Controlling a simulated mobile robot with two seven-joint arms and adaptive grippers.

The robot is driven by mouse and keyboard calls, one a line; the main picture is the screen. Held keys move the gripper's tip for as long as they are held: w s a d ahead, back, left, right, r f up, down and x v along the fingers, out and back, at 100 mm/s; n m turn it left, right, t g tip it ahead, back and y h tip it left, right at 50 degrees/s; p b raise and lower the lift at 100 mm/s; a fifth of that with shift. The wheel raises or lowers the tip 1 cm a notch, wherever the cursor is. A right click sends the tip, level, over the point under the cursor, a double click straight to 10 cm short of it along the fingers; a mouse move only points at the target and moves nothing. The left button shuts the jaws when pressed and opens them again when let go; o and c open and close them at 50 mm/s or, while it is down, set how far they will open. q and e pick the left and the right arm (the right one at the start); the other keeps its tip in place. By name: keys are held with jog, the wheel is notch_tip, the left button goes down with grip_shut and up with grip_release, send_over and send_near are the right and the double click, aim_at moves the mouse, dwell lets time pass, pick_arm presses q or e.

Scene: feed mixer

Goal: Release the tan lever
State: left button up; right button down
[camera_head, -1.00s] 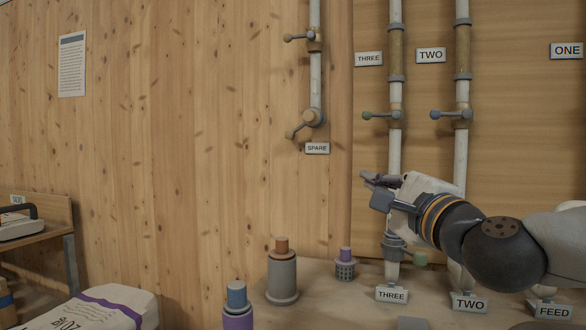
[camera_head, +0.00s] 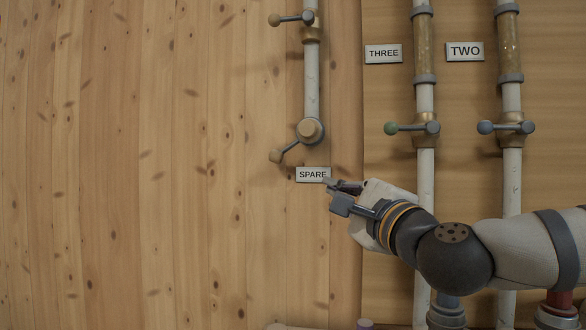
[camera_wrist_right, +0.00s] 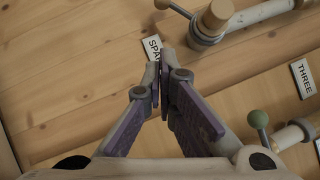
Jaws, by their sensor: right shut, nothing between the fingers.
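The lower lever on the spare pipe has a tan knob (camera_head: 275,156) and a grey arm that slopes down and left from a round tan hub (camera_head: 310,130). Another lever with a brownish-tan knob (camera_head: 274,20) sticks out level to the left higher on the same pipe. My right gripper (camera_head: 334,190) is shut and empty, just below and right of the SPARE label, apart from both levers. In the right wrist view, its closed fingertips (camera_wrist_right: 161,60) lie by the SPARE label, and a tan knob (camera_wrist_right: 162,4) is cut by the top edge. My left gripper is not in view.
The SPARE label (camera_head: 312,174) is on the wooden wall under the hub. Pipes THREE and TWO stand to the right, with a green-knobbed lever (camera_head: 390,128) and a blue-knobbed lever (camera_head: 485,127). The wall at the left is bare.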

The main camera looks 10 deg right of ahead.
send_near(286, 149)
jog(key=w+d+f, duration=0.3)
jog(key=w, duration=0.3)
jog(key=shift+w+a+r, duration=0.2)
jog(key=shift+w+a, duration=0.05)
jog(key=shift+a, duration=0.25)
jog(key=shift+w+a+r, duration=0.2)
jog(key=shift+w+a, duration=0.05)
jog(key=shift+a, duration=0.3)
jog(key=shift+w+a+r, duration=0.2)
jog(key=shift+w+a, duration=0.1)
jog(key=shift+a, duration=0.2)
